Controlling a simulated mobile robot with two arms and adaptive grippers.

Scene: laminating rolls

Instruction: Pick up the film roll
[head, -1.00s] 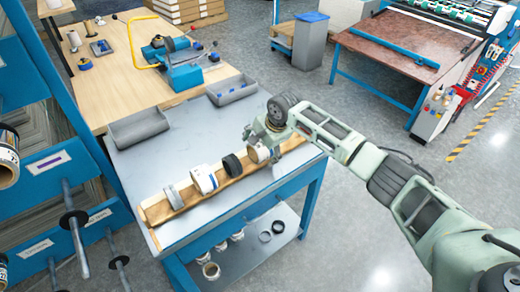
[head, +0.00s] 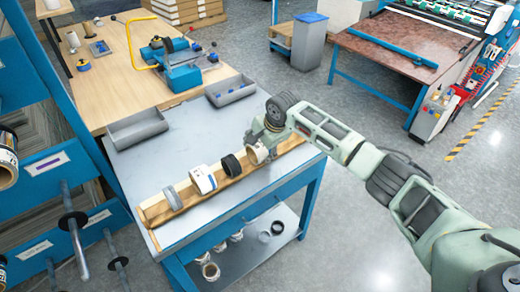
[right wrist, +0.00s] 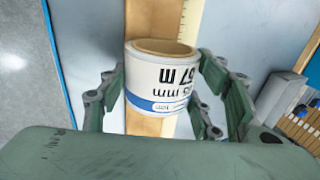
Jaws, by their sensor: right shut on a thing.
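The film roll (right wrist: 160,82) is white with a blue stripe, dark printing and a brown core. In the right wrist view it stands between the two green fingers of my right gripper (right wrist: 164,84), which is shut on it. In the head view this roll (head: 256,155) is at the right end of a wooden rack (head: 222,184), partly hidden by my right gripper (head: 259,146). The roll is at the rack; I cannot tell whether it still touches it. My left gripper is not in view.
To its left on the rack are a black roll (head: 231,166), a white roll (head: 203,180) and a grey ring (head: 173,198). Grey trays (head: 137,129) stand behind on the bench. The bench top (head: 195,140) between trays and rack is clear. More rolls lie on the lower shelf (head: 245,258).

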